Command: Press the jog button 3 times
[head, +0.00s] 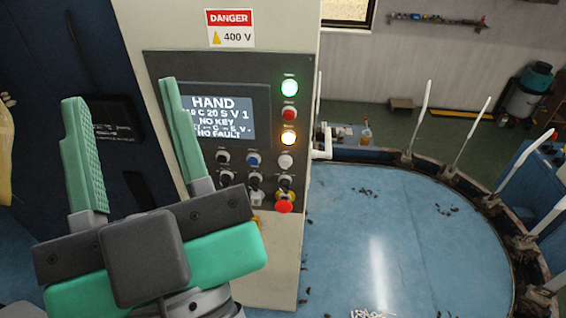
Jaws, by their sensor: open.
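The control panel (165,68) stands upright on a beige cabinet in the head view. It carries a black button (222,157), a blue button (253,159) and a white button (286,161) in a row below the display. I cannot read their labels, so I cannot tell which is the jog button. The display (235,112) reads "HAND", "NO KEY" and "NO FAULT", partly covered by a finger. My gripper (121,92) is open and empty, to the left of the buttons. Its right finger overlaps the display's left edge in the picture; contact cannot be judged.
Below the buttons are several dark selector switches (255,181) and a red mushroom button (284,206). A round blue table (400,225) with upright white forms (473,122) lies to the right.

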